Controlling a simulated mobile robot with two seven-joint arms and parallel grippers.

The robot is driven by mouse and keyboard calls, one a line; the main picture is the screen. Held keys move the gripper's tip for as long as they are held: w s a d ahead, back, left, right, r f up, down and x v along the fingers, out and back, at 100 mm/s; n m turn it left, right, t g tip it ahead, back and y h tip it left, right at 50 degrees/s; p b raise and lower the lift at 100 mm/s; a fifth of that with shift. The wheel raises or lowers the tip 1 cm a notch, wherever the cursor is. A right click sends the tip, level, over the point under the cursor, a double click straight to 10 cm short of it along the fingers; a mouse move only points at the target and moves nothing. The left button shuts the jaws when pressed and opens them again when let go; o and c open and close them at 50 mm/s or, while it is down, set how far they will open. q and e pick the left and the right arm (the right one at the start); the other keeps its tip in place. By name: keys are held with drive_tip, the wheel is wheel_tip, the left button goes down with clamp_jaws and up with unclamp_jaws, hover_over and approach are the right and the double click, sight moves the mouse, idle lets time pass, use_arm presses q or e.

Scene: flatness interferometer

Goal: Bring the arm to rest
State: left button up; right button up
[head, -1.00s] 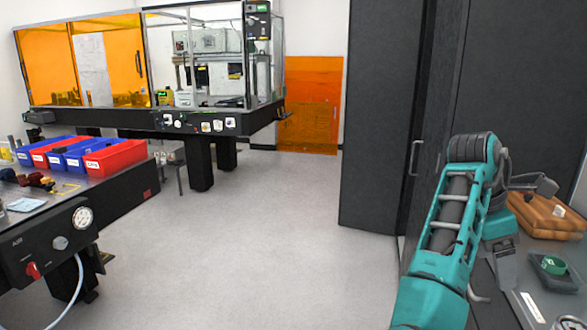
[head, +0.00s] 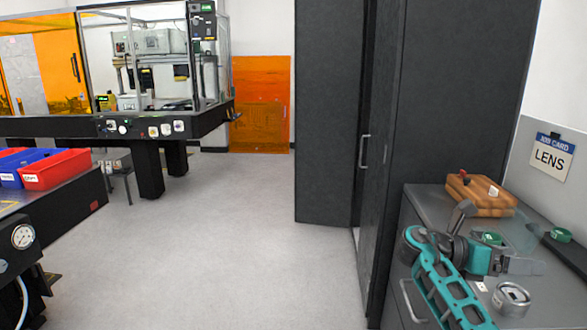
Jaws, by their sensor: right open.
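My right arm (head: 440,285) is teal and reaches in from the bottom right, bent over the grey bench top. Its grey gripper (head: 524,266) points right, low over or near the bench top. The jaws are small and seen from the side; they are open, and I see nothing held between them. My left gripper is not in view.
A dark cabinet (head: 425,110) adjoins. Open floor (head: 240,240) lies left.

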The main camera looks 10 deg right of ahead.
drive_tip(key=w+a+f+m+t+y, duration=0.2)
drive_tip(key=w+t, duration=0.5)
drive_tip(key=w, duration=0.1)
drive_tip(key=w+a+f+m+t+y, duration=0.1)
drive_tip(key=w+f+m+t+y, duration=0.1)
drive_tip(key=w+t, duration=0.5)
drive_tip(key=w+a+r+m+t+y, duration=0.6)
drive_tip(key=w+a+m+t+y, duration=0.3)
drive_tip(key=w+a+m, duration=0.3)
drive_tip(key=s+a+f+n+g+y, duration=0.1)
drive_tip(key=s+a+f+y, duration=0.1)
drive_tip(key=s+a+f, duration=0.45)
drive_tip(key=s+a+f+g+y, duration=0.1)
drive_tip(key=s+a+f, duration=0.3)
drive_tip(key=s+f, duration=0.6)
drive_tip(key=s+a+f+g, duration=0.1)
drive_tip(key=s+a+f, duration=0.1)
drive_tip(key=s+f, duration=0.2)
drive_tip(key=s+a+f+g+y, duration=0.1)
drive_tip(key=s+a+f, duration=0.2)
drive_tip(key=s, duration=0.8)
drive_tip(key=s+a+f+g, duration=0.2)
drive_tip(key=s+a+f, duration=0.1)
drive_tip(key=s+f, duration=0.3)
drive_tip(key=shift+s+m+y, duration=0.3)
drive_tip(key=shift+s, duration=0.4)
